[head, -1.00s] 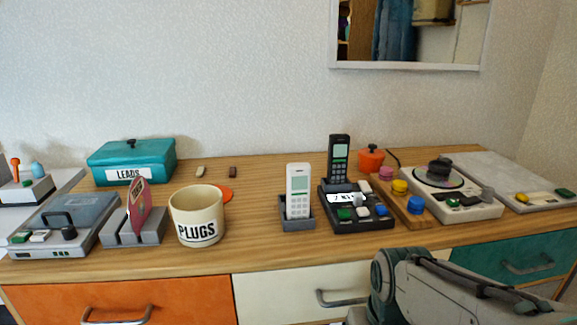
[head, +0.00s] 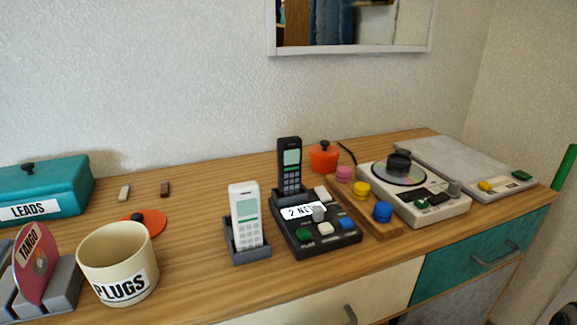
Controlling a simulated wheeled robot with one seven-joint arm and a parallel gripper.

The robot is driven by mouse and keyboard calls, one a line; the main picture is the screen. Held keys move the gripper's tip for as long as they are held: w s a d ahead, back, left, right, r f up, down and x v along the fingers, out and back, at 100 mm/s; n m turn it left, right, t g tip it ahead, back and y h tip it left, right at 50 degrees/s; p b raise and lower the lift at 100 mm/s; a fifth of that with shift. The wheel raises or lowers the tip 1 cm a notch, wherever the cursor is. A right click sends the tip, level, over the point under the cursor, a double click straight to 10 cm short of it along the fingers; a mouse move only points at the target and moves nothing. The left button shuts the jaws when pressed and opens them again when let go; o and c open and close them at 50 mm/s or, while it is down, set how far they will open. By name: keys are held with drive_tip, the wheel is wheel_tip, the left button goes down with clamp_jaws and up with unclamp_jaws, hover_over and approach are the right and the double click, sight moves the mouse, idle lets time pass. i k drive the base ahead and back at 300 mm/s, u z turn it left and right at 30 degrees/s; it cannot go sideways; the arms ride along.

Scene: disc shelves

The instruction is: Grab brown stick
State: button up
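A small brown stick (head: 165,189) lies on the wooden top of the sideboard, near the wall, at left in the head view. A similar cream stick (head: 124,193) lies just left of it, apart from it. An orange disc-shaped lid (head: 146,221) with a dark knob lies in front of the brown stick, behind the PLUGS mug. My gripper is not in view.
A teal LEADS box (head: 45,192) stands left of the sticks. The cream PLUGS mug (head: 119,262) and a grey rack (head: 62,290) holding a pink disc stand in front. A white phone (head: 246,215) in its cradle stands to the right. Wood around the brown stick is clear.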

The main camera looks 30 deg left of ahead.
sight(165, 186)
drive_tip(key=z, duration=0.05)
drive_tip(key=k, duration=1.1)
drive_tip(key=u, duration=1.4)
drive_tip(key=i, duration=0.5)
